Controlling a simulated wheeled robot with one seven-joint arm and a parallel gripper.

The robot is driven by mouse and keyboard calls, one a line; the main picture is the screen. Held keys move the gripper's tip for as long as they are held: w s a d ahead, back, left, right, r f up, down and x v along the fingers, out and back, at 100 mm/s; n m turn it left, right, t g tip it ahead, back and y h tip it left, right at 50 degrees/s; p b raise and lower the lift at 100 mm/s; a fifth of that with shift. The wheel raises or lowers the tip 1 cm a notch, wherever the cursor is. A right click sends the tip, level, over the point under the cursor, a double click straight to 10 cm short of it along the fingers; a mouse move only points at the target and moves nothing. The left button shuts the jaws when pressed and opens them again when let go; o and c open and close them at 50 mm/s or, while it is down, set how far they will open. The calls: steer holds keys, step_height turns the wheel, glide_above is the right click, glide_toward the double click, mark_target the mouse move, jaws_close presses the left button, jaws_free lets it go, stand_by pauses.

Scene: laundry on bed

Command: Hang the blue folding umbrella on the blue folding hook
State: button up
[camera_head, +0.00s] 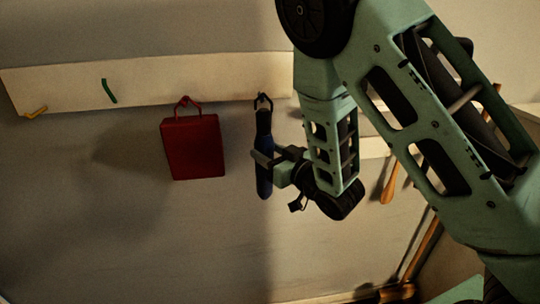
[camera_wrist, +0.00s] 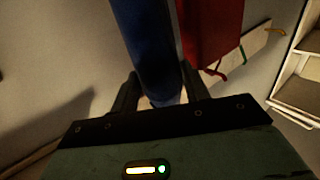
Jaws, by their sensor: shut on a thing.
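The blue folding umbrella (camera_head: 264,182) hangs upright in my gripper (camera_head: 263,160), its dark strap end (camera_head: 263,122) reaching up to the rail. In the wrist view the umbrella (camera_wrist: 150,45) runs between the two fingers of my gripper (camera_wrist: 160,92), which is shut on it. The folding hook (camera_head: 263,101) at the rail's right part looks dark, with its blue hard to make out. The strap top meets or overlaps the hook; I cannot tell whether the loop is around it. The hook is not visible in the wrist view.
A red bag (camera_head: 192,148) hangs from a red hook just left of the umbrella, and shows close by in the wrist view (camera_wrist: 212,30). The white rail (camera_head: 65,84) also carries a green hook (camera_head: 109,91) and a yellow hook (camera_head: 36,112). Wall below is clear.

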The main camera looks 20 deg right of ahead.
steer(key=shift+w+d+f+b, duration=0.1)
steer(key=shift+w+d+f, duration=0.15)
steer(key=shift+w, duration=0.75)
steer(key=shift+w+d+f+b, duration=0.1)
steer(key=shift+w+d+f, duration=0.1)
steer(key=shift+w, duration=0.75)
steer(key=shift+w+d+f+b, duration=0.15)
steer(key=shift+w+f, duration=0.1)
steer(key=shift+w, duration=0.75)
steer(key=o, duration=1.2)
steer(key=shift+o, duration=0.2)
